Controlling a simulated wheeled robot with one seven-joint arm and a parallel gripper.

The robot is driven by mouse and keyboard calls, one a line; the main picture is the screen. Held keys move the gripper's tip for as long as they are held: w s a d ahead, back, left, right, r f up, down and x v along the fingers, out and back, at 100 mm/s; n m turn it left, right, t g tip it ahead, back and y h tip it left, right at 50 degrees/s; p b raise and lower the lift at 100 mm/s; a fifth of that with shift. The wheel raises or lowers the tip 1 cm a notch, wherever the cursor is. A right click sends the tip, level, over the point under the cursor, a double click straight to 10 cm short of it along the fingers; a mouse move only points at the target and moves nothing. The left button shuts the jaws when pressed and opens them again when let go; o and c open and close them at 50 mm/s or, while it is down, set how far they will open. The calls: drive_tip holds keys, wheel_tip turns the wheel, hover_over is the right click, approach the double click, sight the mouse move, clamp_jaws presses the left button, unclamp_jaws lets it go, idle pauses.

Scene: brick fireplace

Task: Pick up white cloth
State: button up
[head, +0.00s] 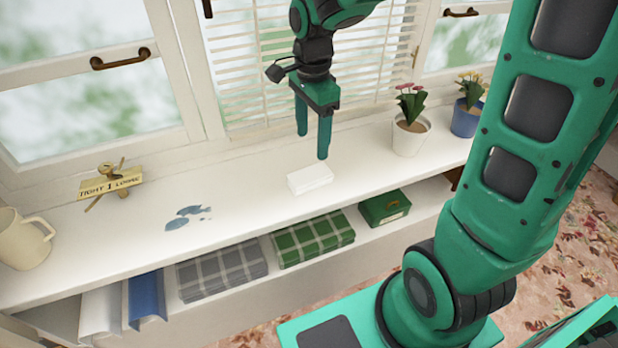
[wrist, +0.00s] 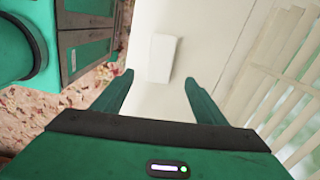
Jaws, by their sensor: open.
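The white cloth (head: 310,179) is a small folded block lying on the white shelf top, below the window. In the wrist view the cloth (wrist: 161,58) lies beyond my fingertips and roughly in line with the gap between them. My gripper (head: 313,147) points down above the shelf, just behind the cloth in the head view. Its two green fingers (wrist: 158,76) are spread apart with nothing between them. The cloth appears untouched.
Potted flowers (head: 409,138) and a blue pot (head: 467,119) stand to the right. A small sign (head: 110,184), bluish pieces (head: 188,212) and a cream mug (head: 24,240) are to the left. Folded plaid cloths (head: 221,270) and a green box (head: 385,208) sit on the lower shelf. Blinds (head: 268,75) hang close behind my gripper.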

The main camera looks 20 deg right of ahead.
sight(310, 174)
wheel_tip(310, 174, down, 11)
drive_tip(key=shift+a+r, duration=0.15)
drive_tip(key=c, duration=1.1)
